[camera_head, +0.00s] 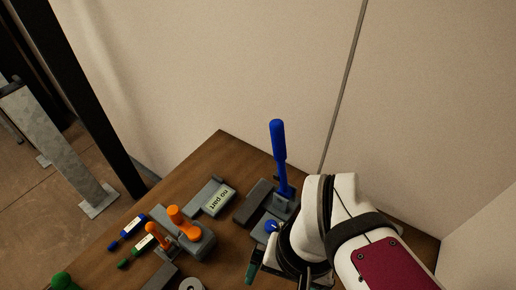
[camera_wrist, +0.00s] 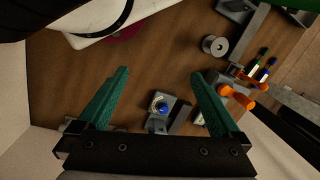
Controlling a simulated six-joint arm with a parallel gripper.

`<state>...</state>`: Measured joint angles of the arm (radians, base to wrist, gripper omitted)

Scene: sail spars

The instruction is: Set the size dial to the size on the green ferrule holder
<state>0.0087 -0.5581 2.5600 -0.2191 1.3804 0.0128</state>
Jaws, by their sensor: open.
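A round blue knob (camera_head: 272,226) sits on a grey block, partly beside my arm; I take it for the size dial. It also shows in the wrist view (camera_wrist: 163,108), between and beyond the fingers, and no size mark on it is readable. My gripper (camera_wrist: 160,74) is open, its two teal fingers apart with nothing between their tips. In the head view my arm hides most of it. A small green and white piece (camera_head: 138,251), apparently the green ferrule holder, lies at the left beside a blue and white one (camera_head: 128,231). Its size text is too small to read.
A grey unit with a display (camera_head: 220,198) reads "no part". Orange handles (camera_head: 183,222) stand on a grey fixture. A tall blue lever (camera_head: 279,158) rises behind the knob. A grey ring (camera_wrist: 215,45) lies on the wooden table. Bare table (camera_wrist: 75,80) shows at the wrist view's left.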

